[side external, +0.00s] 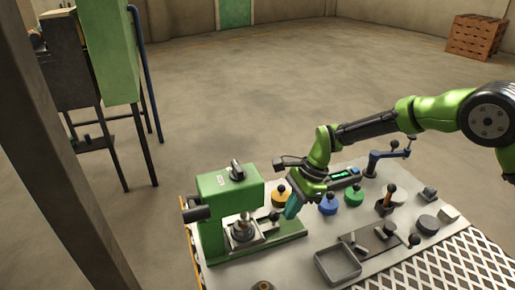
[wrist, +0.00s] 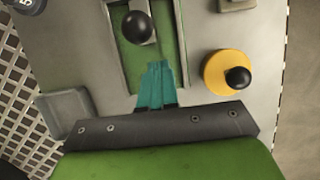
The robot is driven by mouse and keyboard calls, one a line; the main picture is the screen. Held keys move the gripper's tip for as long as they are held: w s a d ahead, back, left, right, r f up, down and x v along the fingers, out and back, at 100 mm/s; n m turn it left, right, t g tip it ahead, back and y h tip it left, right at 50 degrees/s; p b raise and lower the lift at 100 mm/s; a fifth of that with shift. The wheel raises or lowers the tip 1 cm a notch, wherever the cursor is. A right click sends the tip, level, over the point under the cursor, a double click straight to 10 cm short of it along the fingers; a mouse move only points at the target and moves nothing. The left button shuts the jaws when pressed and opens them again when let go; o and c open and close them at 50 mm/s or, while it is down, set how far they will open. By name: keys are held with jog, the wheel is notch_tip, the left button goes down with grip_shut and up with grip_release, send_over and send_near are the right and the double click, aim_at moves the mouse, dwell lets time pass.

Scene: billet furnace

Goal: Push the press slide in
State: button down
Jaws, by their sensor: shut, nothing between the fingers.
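The green press (side external: 225,200) stands on the left part of the table, with a green base reaching right from under its head. The grey press slide (side external: 240,238) sits low on this base, with a small metal piece on top. A black ball knob (side external: 275,216) shows at the slide's right end; in the wrist view the knob (wrist: 137,27) stands over the green channel. My gripper (side external: 291,209) has teal fingers, shut and empty, just right of the knob. In the wrist view my gripper (wrist: 157,65) points at the channel, with a visible gap to the knob.
A yellow disc with a black knob (wrist: 230,72) lies beside the channel. Blue (side external: 328,205) and green (side external: 354,195) knobbed discs stand right of my gripper. A grey tray (side external: 338,265) lies near the table's front.

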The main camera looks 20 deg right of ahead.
jog(key=d+v, duration=0.1)
jog(key=v, duration=1)
jog(key=s+d+r+n+t+h, duration=0.1)
jog(key=s+d+r+n+t, duration=0.2)
jog(key=s, duration=0.8)
jog(key=s+d+r+n+t+h, duration=0.1)
jog(key=s+d+r+n+t, duration=0.3)
jog(key=s+d+r+n, duration=0.4)
jog(key=s+d+n, duration=0.2)
jog(key=s+n, duration=0.1)
jog(key=s, duration=0.1)
jog(key=shift+s+d, duration=0.2)
jog(key=shift+d, duration=0.15)
